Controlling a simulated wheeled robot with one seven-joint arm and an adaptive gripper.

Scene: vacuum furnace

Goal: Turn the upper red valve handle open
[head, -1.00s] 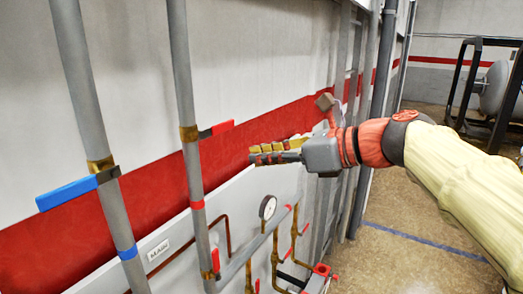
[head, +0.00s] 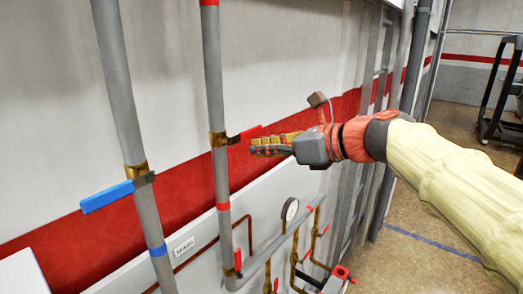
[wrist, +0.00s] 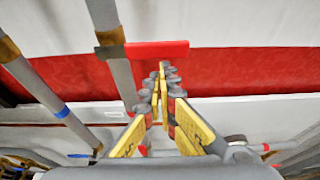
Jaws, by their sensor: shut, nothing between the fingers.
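The upper red valve handle (head: 249,134) sticks out to the right from a brass valve on the right-hand grey pipe (head: 212,80). It also shows in the wrist view (wrist: 160,50), lying crosswise just beyond the fingertips. My gripper (head: 253,147) is shut and empty, its yellow-and-grey fingers pointing left. The fingertips are close to the handle, just below its right part in the head view. I cannot tell whether they touch it. In the wrist view my gripper (wrist: 161,70) has its fingertips together.
A blue handle (head: 107,196) sits on the left pipe (head: 122,95). A lower red handle (head: 238,260), a gauge (head: 290,209) and thinner pipes with red handles are below. A white panel with a "MAIN" label (head: 184,246) is behind.

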